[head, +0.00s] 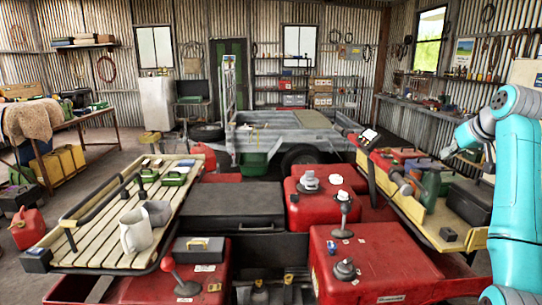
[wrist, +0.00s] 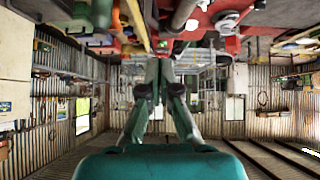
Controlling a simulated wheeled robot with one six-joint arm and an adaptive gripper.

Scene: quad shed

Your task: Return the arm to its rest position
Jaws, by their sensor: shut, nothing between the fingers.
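My arm (head: 515,190) is teal with grey joints and stands folded at the right edge of the head view. My gripper (wrist: 159,62) shows in the middle of the wrist view, its two dark green fingers meeting at the tips with nothing between them. The wrist picture is upside down, with the shed roof at the bottom and the red and dark vehicle parts at the top. I cannot make out the fingertips in the head view.
Below the arm, a rear-right wooden tray (head: 446,243) holds bottles, tools and a black case (head: 470,203). A left slatted rack (head: 100,240) carries a white jug (head: 136,231). Red bodywork (head: 372,262) fills the front. A grey trailer (head: 262,138) stands behind. Open air surrounds the upper arm.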

